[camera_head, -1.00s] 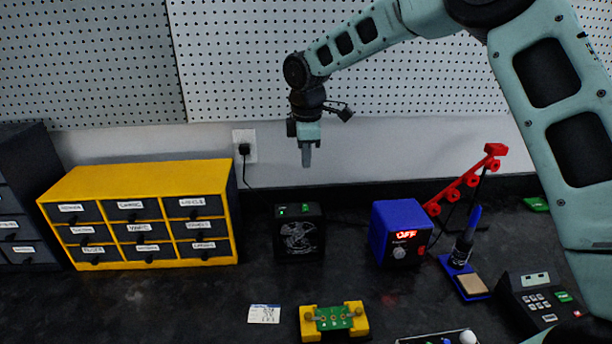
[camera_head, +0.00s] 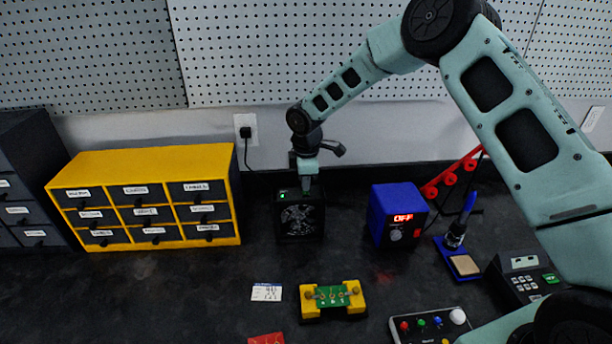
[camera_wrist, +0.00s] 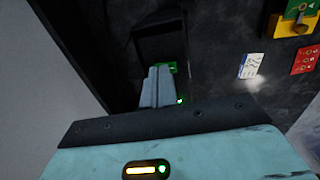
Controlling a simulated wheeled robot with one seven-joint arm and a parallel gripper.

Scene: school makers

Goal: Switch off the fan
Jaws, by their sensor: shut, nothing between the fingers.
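The fan is a small black box with a pale grille design (camera_head: 301,219), standing on the bench against the back wall. A small green light (camera_head: 283,194) shows at the left of its top. My gripper (camera_head: 307,187) is shut and empty, pointing down at the right part of the fan's top, where it hides the switch. A green light (camera_wrist: 180,100) glows nearby. I cannot tell whether the fingertips touch the switch.
A yellow drawer cabinet (camera_head: 150,170) stands left of the fan. A blue power supply reading OFF (camera_head: 385,222) stands to its right, with a soldering iron stand (camera_head: 462,265) beyond. A circuit board in a yellow holder (camera_head: 333,297) and a paper card (camera_head: 267,292) lie in front.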

